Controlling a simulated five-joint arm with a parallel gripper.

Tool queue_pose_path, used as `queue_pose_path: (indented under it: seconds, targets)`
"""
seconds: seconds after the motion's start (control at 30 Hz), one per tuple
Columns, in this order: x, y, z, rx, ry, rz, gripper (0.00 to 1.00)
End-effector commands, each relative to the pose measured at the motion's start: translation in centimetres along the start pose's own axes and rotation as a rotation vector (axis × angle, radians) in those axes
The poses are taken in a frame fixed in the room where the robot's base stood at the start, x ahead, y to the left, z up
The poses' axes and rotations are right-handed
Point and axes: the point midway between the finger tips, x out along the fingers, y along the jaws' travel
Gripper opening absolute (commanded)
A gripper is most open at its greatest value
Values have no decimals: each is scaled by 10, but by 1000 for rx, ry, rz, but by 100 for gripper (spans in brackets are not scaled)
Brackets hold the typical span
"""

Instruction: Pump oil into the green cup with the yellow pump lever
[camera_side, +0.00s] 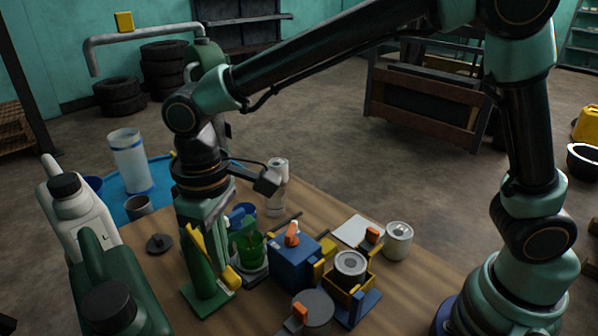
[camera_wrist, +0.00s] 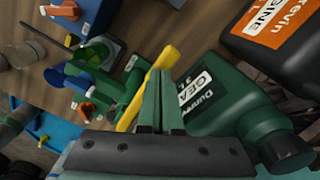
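The green cup (camera_side: 250,248) stands on the bench in the side view, right of the green pump (camera_side: 207,287). The yellow pump lever (camera_side: 196,243) slants beside the pump. In the wrist view the lever (camera_wrist: 150,85) runs diagonally, just left of the fingers of my gripper (camera_wrist: 161,80). The fingers look closed together with nothing visible between them. In the side view my gripper (camera_side: 203,222) points down over the pump, its fingertips hard to separate from the green parts behind. I cannot tell whether the fingers touch the lever.
A blue box (camera_side: 293,262) with an orange knob and a yellow-edged holder with a can (camera_side: 350,265) stand to the right. White (camera_side: 75,210) and green (camera_side: 105,285) jugs crowd the left. A dark green bottle (camera_wrist: 225,105) is close right of the fingers in the wrist view.

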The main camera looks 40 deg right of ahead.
Motion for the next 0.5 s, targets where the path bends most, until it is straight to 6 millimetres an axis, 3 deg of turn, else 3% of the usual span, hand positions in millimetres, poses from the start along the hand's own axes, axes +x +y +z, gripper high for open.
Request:
queue_pose_path:
  seconds: [0.17,0.5]
  targets:
    - [-3,0,1,-1,-5,1,0]
    - [-31,0,0,-1,-2,0,0]
